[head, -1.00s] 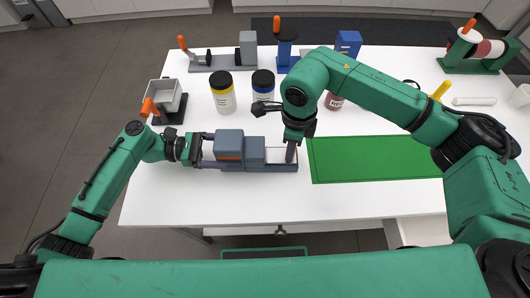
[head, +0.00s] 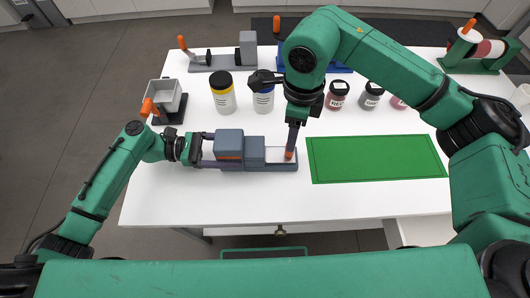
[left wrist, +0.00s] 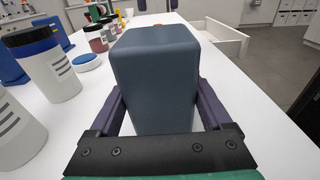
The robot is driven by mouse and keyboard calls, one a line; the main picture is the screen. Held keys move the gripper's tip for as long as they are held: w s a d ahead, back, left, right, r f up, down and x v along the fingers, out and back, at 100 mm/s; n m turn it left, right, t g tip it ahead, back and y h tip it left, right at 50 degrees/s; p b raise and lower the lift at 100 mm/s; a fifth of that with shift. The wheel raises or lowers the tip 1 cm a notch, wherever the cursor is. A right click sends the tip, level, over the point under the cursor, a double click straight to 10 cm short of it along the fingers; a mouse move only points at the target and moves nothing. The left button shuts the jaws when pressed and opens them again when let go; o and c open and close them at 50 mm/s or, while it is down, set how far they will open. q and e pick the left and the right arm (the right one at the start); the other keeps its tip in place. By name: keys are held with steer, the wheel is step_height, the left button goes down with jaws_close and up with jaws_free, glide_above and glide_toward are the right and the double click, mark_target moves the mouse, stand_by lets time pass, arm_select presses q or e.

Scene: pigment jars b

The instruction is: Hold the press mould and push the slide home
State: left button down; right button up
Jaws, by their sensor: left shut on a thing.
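The press mould (head: 229,145) is a blue-grey block with an orange stripe, lying on a low grey base at the table's front left. My left gripper (head: 202,150) is shut on its left end; in the left wrist view the block (left wrist: 157,75) fills the space between the purple fingers. A smaller blue-grey block (head: 254,150), seemingly the slide, touches the mould's right side. Right of it are a pale bare stretch and a small orange piece (head: 290,155). My right gripper (head: 292,148) points down just over that orange piece. Contact and its finger opening are unclear.
A green mat (head: 375,159) lies to the right. Yellow-banded (head: 223,95) and blue-lidded (head: 263,95) jars stand behind the mould, with smaller jars (head: 337,95) farther right. A grey box on a stand (head: 167,98) is at the left. The front table strip is clear.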

arm_select(q)
steer(key=shift+f, duration=0.2)
jaws_free()
arm_select(e)
step_height(320, 180, up, 5)
steer(key=shift+f, duration=0.1)
arm_select(q)
steer(key=a, duration=0.4)
steer(key=a+r, duration=0.1)
steer(key=a, duration=0.7)
steer(key=shift+w+r, duration=0.15)
steer(key=shift+w, duration=0.1)
